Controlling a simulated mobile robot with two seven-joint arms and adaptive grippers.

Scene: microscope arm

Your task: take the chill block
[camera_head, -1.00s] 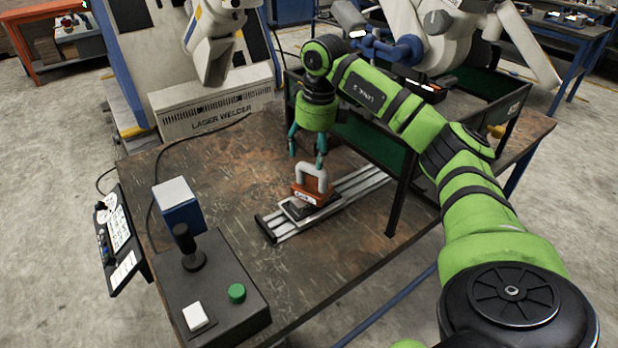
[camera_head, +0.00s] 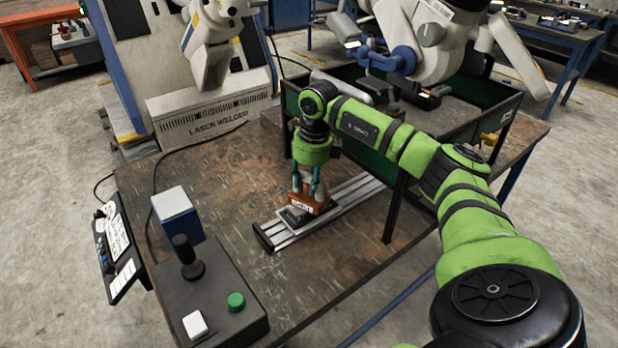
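My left gripper is not in view.
A control box (camera_head: 208,290) with a joystick and buttons, and a blue-and-white box (camera_head: 177,215), stand at the front left. A dark-framed green-walled bin (camera_head: 485,100) stands behind and right of the rail. The laser welder (camera_head: 215,110) is behind the bench.

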